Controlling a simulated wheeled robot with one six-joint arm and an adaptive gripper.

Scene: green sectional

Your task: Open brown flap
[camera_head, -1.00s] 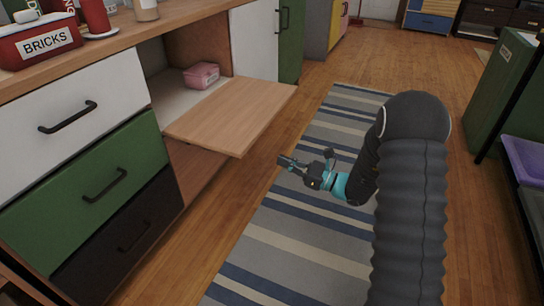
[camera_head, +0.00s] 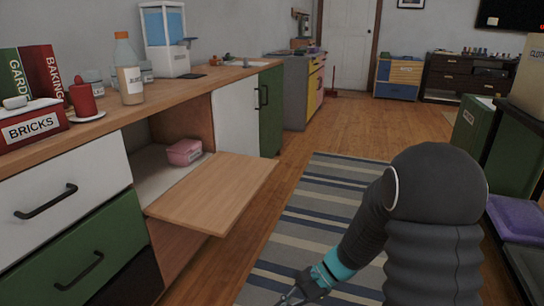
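The brown flap (camera_head: 218,190) is a light wooden panel on the counter's cabinet front. It lies folded down, roughly level, sticking out over the floor. Behind it the compartment (camera_head: 158,172) is open, with a pink box (camera_head: 184,151) inside. My gripper (camera_head: 288,299) is at the bottom edge of the view, to the right of and below the flap, apart from it. Its fingers are partly cut off by the frame edge, and nothing is seen in the visible part.
A white drawer (camera_head: 62,188) and a green drawer (camera_head: 84,250) are shut left of the flap. White and green cabinet doors stand beyond it. A striped rug (camera_head: 318,215) covers clear floor.

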